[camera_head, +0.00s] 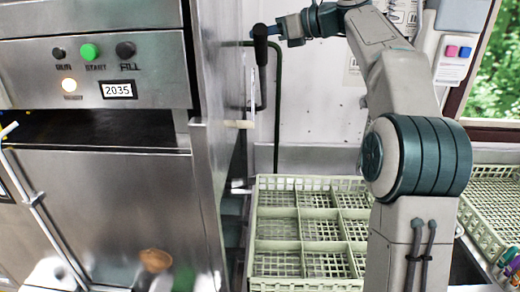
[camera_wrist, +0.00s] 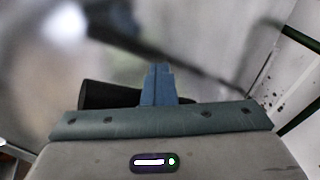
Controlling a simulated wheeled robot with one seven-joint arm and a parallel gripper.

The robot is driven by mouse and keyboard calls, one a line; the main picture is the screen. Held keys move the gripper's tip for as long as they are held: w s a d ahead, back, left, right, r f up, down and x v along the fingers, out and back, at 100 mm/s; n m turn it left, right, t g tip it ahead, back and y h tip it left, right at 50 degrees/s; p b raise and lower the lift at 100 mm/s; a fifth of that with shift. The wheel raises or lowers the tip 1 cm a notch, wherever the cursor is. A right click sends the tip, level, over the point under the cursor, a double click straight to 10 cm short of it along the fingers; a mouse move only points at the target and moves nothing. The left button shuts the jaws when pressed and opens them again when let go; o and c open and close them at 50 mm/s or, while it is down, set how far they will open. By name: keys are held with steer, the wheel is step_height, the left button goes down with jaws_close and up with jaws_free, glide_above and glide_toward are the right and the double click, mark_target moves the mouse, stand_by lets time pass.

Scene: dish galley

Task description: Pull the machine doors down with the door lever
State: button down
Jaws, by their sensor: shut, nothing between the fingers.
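The door lever's black grip (camera_head: 260,45) stands upright at the right side of the steel machine. My gripper (camera_head: 281,29) reaches in from the right at the height of the grip's upper part. Its blue fingers are shut and empty, with their tips at or very close to the grip; I cannot tell whether they touch. In the wrist view the shut fingers (camera_wrist: 158,84) stand in front of a black cylinder (camera_wrist: 108,95) that looks like the grip. A broad steel panel (camera_head: 110,205) lies below the control box, with a dark gap above it. I cannot tell how far the doors are open.
The control box (camera_head: 20,72) has several buttons and a 2035 display (camera_head: 117,90). A dark green pipe (camera_head: 278,100) runs down the wall behind the lever. A pale green rack (camera_head: 287,244) stands below, and another rack (camera_head: 492,200) is at the far right.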

steer(key=s+f+b, duration=0.5)
steer(key=s+f, duration=0.1)
steer(key=f, duration=0.5)
steer(key=s+f+b, duration=0.5)
steer(key=s+f, duration=0.1)
steer(key=f, duration=0.5)
step_height(320, 180, down, 30)
steer(key=w+b, duration=0.1)
steer(key=b, duration=1.8)
steer(key=s+d+r+p, duration=0.3)
steer(key=d+r+p, duration=0.2)
steer(key=d, duration=0.4)
steer(key=shift+r+p, duration=0.25)
steer(key=shift+p, duration=0.5)
steer(key=shift+s, duration=0.1)
